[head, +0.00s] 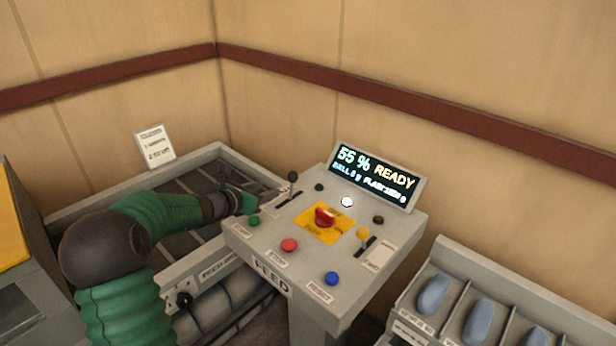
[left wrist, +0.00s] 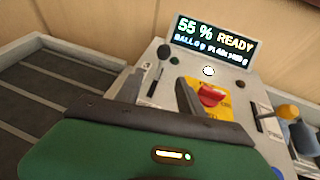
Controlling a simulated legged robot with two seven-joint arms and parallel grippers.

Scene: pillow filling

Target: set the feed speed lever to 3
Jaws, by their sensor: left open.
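The feed console (head: 273,241) stands in the middle of the head view. A black-knobbed lever (head: 292,177) rises from a slot at its back left; its knob also shows in the left wrist view (left wrist: 163,52). A yellow-knobbed lever (head: 362,233) stands in a slot on the right side. I cannot read which one is marked feed speed, nor any scale numbers. My left gripper (head: 258,196) is at the console's left edge, close to the black-knobbed lever. In the left wrist view its fingers (left wrist: 160,88) are apart and empty, with that lever beyond them. My right gripper is out of view.
A red button (head: 324,216) on a yellow plate and several coloured buttons sit on the console top. A display (head: 373,175) reading 55 % READY stands at its back. A conveyor frame (head: 188,165) lies left. A divided bin (head: 497,290) with blue-grey items is right.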

